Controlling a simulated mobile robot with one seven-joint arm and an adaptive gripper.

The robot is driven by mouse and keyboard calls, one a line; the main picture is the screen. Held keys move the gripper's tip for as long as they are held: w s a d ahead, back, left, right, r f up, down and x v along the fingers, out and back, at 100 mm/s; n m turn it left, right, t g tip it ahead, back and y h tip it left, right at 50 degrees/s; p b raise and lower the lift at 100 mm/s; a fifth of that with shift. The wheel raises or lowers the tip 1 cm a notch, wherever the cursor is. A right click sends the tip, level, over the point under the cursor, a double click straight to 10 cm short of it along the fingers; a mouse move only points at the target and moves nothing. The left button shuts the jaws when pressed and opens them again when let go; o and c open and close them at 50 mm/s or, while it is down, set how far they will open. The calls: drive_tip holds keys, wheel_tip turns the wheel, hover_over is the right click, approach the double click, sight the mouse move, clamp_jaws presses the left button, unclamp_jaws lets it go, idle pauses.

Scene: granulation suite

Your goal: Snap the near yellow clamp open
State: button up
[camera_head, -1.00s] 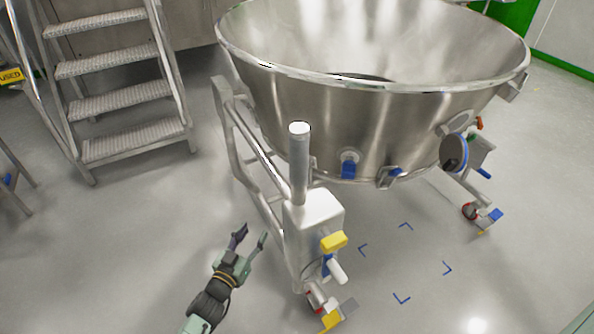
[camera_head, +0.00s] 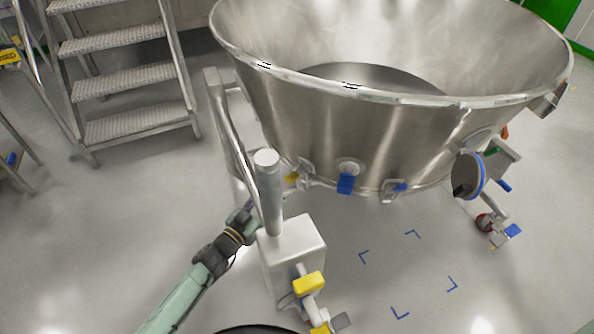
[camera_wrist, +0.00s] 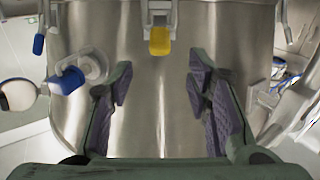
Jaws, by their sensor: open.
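The yellow clamp (camera_head: 292,177) sits low on the near wall of the steel bowl (camera_head: 345,125), partly behind the bowl frame's post. In the wrist view the clamp's yellow tab (camera_wrist: 160,41) hangs from a metal bracket, above the gap between my fingers and roughly centred on it. My gripper (camera_wrist: 160,82) is open and empty, its purple-padded fingers apart, with the bowl wall beyond. In the head view my gripper (camera_head: 246,211) is beside the post, its fingertips largely hidden. Nothing shows my fingers touching the clamp.
A vertical post (camera_head: 269,195) on a white box (camera_head: 292,260) stands right of my arm, with a yellow handle (camera_head: 309,284). Blue clamps (camera_head: 346,183) line the bowl's lower edge. A blue-rimmed round fitting (camera_head: 469,175) is at right. Steps (camera_head: 120,75) stand left; the floor between is clear.

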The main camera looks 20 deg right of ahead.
sight(287, 181)
drive_tip(key=p+x, duration=0.2)
drive_tip(key=x, duration=0.8)
drive_tip(key=shift+w+d, duration=0.2)
drive_tip(key=shift+c, duration=0.2)
clamp_jaws()
idle(0.4)
